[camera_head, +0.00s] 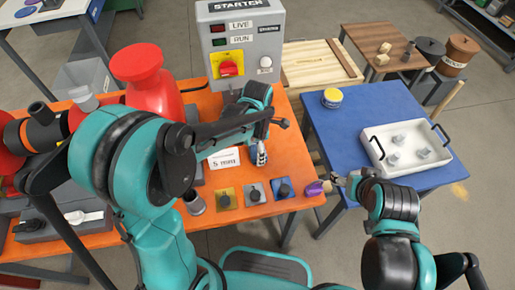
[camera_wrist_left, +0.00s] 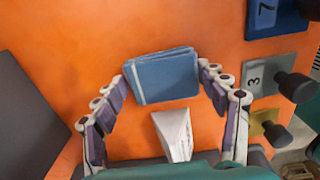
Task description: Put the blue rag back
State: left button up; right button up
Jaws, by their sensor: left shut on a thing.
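The blue rag (camera_wrist_left: 165,77) is a folded blue pad with a pale stripe near one end. In the left wrist view it sits between the fingertips of my left gripper (camera_wrist_left: 168,78), with its two ends against them. The gripper is shut on it, over the orange bench (camera_wrist_left: 220,25). I cannot tell whether the rag touches the bench top. In the head view my left gripper (camera_head: 261,150) is beside the 5 mm card, and the rag is mostly hidden. My right gripper (camera_head: 322,187) is by the bench's right edge, too small to read its opening.
The white 5 mm card (camera_head: 224,158) stands close to the left gripper. Yellow (camera_head: 228,198), grey (camera_head: 254,192) and blue (camera_head: 283,189) plates with black knobs lie near the front edge. The starter box (camera_head: 240,40) stands behind. A blue table (camera_head: 345,125) holds a white tray (camera_head: 378,147).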

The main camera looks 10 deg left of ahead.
pick_arm(q)
jog(key=o, duration=1.2)
jog(key=shift+f, duration=0.1)
notch_tip(320, 180, up, 11)
jog(key=p, duration=0.5)
jog(key=s+a+r+m+t, duration=0.2)
jog(key=s+m, duration=0.4)
jog(key=m, duration=0.5)
jog(key=s+a+r+m+t, duration=0.2)
jog(key=s+a+m+t, duration=0.3)
jog(key=m, duration=0.6)
jog(key=shift+s+a+r+m, duration=0.3)
jog(key=shift+s+a+r, duration=0.05)
jog(key=shift+a, duration=0.25)
